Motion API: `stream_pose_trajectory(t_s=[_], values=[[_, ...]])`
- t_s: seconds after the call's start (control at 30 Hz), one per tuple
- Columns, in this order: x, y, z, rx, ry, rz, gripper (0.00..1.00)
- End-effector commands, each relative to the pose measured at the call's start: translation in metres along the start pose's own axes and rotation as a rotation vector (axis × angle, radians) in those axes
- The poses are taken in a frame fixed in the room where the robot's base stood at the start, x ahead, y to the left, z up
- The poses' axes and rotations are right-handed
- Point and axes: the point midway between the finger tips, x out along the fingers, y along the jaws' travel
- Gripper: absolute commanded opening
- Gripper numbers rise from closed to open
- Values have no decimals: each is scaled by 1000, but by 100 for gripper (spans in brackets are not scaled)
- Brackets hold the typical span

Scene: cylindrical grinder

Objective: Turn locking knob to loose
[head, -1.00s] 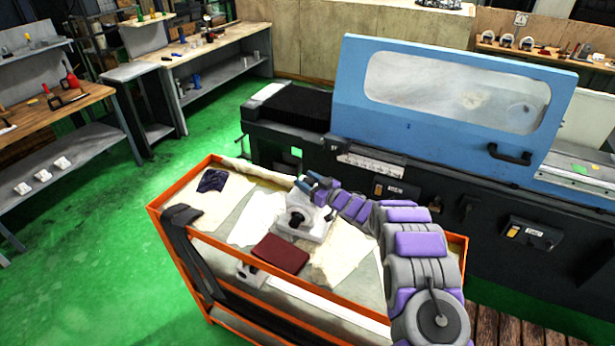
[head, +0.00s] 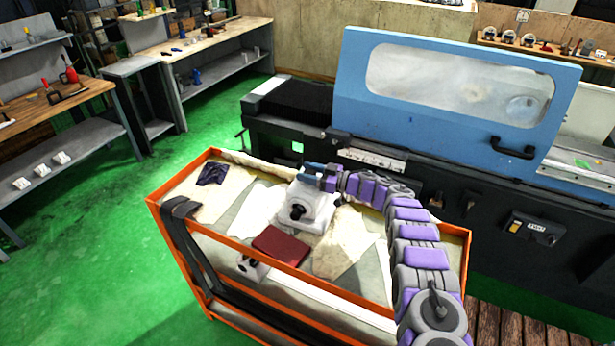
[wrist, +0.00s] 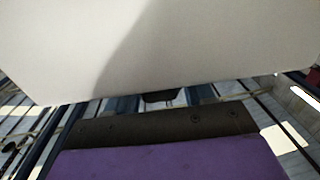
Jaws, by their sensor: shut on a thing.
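A white unit (head: 318,208) stands on the orange cart, with a round black knob (head: 297,212) on its near face. My gripper (head: 314,171), with blue finger parts, is at the far upper edge of the unit, clear of that black knob. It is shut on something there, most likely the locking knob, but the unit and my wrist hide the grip. In the wrist view, a large blank white surface (wrist: 150,45) fills the top. A small dark part (wrist: 160,97) shows just under its lower edge. I cannot read the knob's angle.
The orange cart (head: 180,198) also bears a dark red book (head: 281,245), a dark cloth (head: 213,173) and pale sheets. The grinder with its blue hood (head: 450,115) stands close behind. Green floor (head: 110,265) at the left is free.

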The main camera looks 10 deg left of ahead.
Motion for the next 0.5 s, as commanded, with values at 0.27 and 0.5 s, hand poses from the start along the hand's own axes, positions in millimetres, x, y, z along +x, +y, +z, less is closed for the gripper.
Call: stream_pose_trajectory(t_s=[0.27, 0.5], values=[[-2, 3, 1, -2, 0, -27, 22], [-3, 4, -1, 0, 1, -34, 22]])
